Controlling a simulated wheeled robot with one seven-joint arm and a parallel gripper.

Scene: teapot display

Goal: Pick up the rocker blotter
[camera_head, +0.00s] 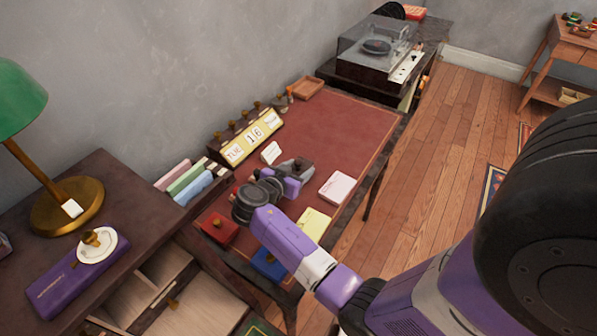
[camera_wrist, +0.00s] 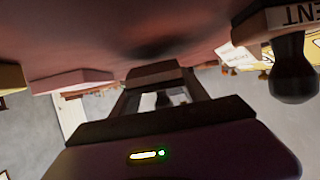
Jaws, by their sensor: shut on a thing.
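My gripper (camera_head: 297,170) is low over the red-topped desk (camera_head: 335,125), left of the pink-white pad. It is shut on a small dark thing, taken to be the rocker blotter, mostly hidden by the jaws in the head view. In the wrist view, a dark brown block (camera_wrist: 155,74) spans the fingertips, close to the desk top, which fills the upper part of that picture. I cannot tell whether it touches the desk.
The pink-white pad (camera_head: 337,187), yellow pad (camera_head: 314,224), red knobbed box (camera_head: 219,229) and blue item (camera_head: 268,264) lie nearer. The desk's far right is clear. A dark knob (camera_wrist: 294,80) shows in the wrist view.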

